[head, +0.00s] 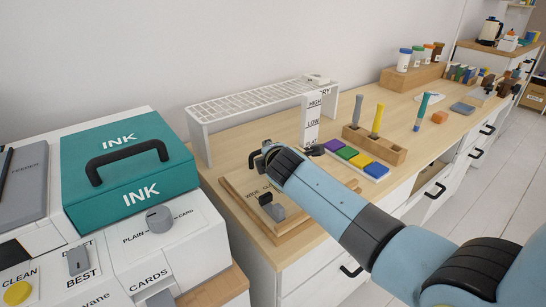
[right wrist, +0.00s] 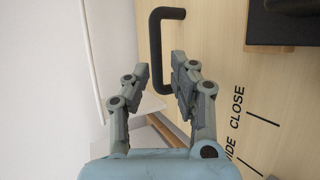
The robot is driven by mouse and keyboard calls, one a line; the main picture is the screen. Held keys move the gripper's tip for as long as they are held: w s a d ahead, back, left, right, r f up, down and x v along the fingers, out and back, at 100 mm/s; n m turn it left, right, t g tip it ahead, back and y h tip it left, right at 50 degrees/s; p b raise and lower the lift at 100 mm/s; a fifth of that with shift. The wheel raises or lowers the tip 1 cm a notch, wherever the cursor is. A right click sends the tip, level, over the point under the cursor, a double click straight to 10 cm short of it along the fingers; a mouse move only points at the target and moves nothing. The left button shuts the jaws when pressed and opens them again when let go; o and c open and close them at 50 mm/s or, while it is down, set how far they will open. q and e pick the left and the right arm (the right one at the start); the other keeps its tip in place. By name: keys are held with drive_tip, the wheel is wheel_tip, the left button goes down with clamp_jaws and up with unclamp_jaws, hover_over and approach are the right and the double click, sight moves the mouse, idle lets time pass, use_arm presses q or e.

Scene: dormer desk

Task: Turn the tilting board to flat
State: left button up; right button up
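The tilting board (head: 236,184) is a pale wooden panel on a wooden base on the desk, beside the white rack; its exact tilt is hard to tell. "WIDE" and "CLOSE" marks show on its face in the right wrist view (right wrist: 222,75). A black U-shaped handle (right wrist: 155,40) stands on it. My right gripper (right wrist: 160,68) is open, one finger on each side of the handle's long bar; contact is unclear. In the head view, my right gripper (head: 262,158) is over the board's far part, mostly hidden by its own arm. My left gripper is not in view.
An upright scale (head: 312,118) marked HIGH and LOW stands behind the board; its lowest label is partly covered. A white rack (head: 250,100) spans behind. A teal INK box (head: 128,165) and white printer (head: 165,245) stand left. Colored pads (head: 350,155) and a pen block (head: 375,144) lie right.

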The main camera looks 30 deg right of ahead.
drive_tip(key=v, duration=0.6)
drive_tip(key=shift+s, duration=0.1)
idle(0.3)
drive_tip(key=s+m+g, duration=0.1)
drive_tip(key=s+m, duration=0.1)
drive_tip(key=s, duration=0.3)
drive_tip(key=s+f+m+g, duration=0.1)
drive_tip(key=s+m, duration=0.2)
drive_tip(key=s, duration=0.2)
drive_tip(key=s+d+m+g, duration=0.1)
drive_tip(key=s+m+g, duration=0.1)
drive_tip(key=s, duration=0.3)
drive_tip(key=shift+f+m+y, duration=0.35)
drive_tip(key=shift+m+y, duration=0.05)
drive_tip(key=shift+m, duration=0.1)
drive_tip(key=s+a+r+m+g+y, duration=0.15)
drive_tip(key=s+m, duration=0.25)
drive_tip(key=s, duration=0.5)
drive_tip(key=s+a+r+m+g+y, duration=0.1)
drive_tip(key=s+a+r+m+g, duration=0.15)
drive_tip(key=s, duration=0.65)
wheel_tip(320, 180, down, 25)
drive_tip(key=s+d+g, duration=0.1)
drive_tip(key=s+g, duration=0.1)
drive_tip(key=s+d+f+m+g, duration=0.1)
drive_tip(key=s+f, duration=1.6)
drive_tip(key=s, duration=0.1)
drive_tip(key=shift+s+d+f, duration=0.2)
drive_tip(key=shift+s+f, duration=0.1)
drive_tip(key=shift+f, duration=0.1)
